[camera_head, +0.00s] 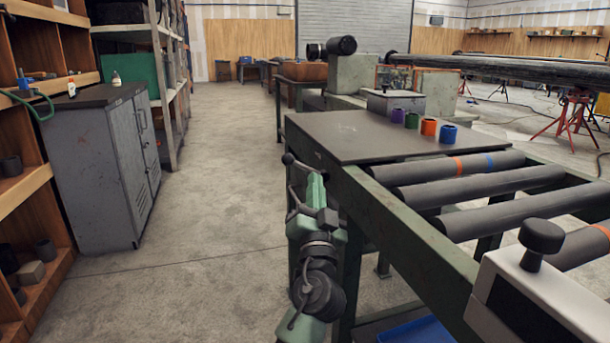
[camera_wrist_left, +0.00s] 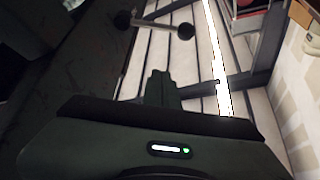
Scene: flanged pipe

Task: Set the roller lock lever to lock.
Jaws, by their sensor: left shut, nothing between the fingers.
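The roller lock lever, a thin bar with a black ball knob (camera_head: 288,158), sticks out at the near left corner of the green roller table. In the left wrist view a bar with dark knobs at both ends (camera_wrist_left: 155,23) appears to be this lever. My left gripper (camera_head: 316,182) is shut and empty, just below and right of the knob. In the left wrist view its closed fingers (camera_wrist_left: 158,82) point toward the bar, with a visible gap between. Lock markings cannot be made out. My right gripper is not in view.
Grey rollers (camera_head: 450,175) and a flat table top (camera_head: 370,135) with several coloured rings lie right of the lever. A pale box with a black knob (camera_head: 541,236) stands at lower right. A grey cabinet (camera_head: 90,160) is at left. The floor (camera_head: 210,200) between is clear.

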